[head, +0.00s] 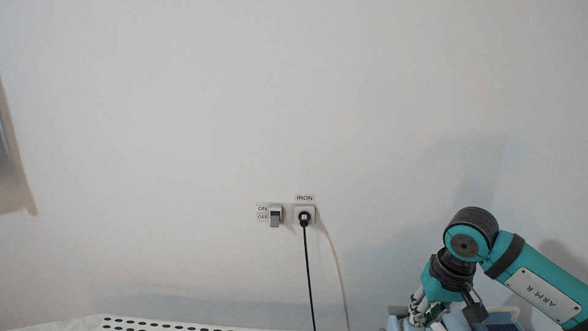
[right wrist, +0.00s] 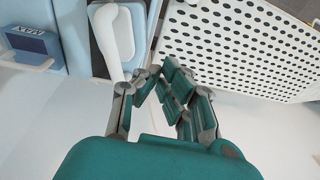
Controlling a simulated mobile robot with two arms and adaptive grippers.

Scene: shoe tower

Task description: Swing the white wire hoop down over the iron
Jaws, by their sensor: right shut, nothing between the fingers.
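My right gripper (right wrist: 160,74) is shut and empty in the right wrist view, its teal fingertips close together. A thick white curved bar (right wrist: 124,42) lies just left of the fingertips, over a light blue body (right wrist: 70,22). I cannot tell whether this bar is the wire hoop or the iron's handle, or whether the fingers touch it. In the head view the right gripper (head: 428,314) is low at the right, partly cut off, beside a blue-grey object (head: 498,319). The iron and hoop cannot be made out clearly there. My left gripper is out of view.
A white perforated board (right wrist: 245,45) fills the upper right of the wrist view; its edge (head: 90,324) shows in the head view. A dark blue panel (right wrist: 28,42) sits on the blue body. An on/off switch (head: 275,216) and a plug (head: 304,217) with black cord are on the wall.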

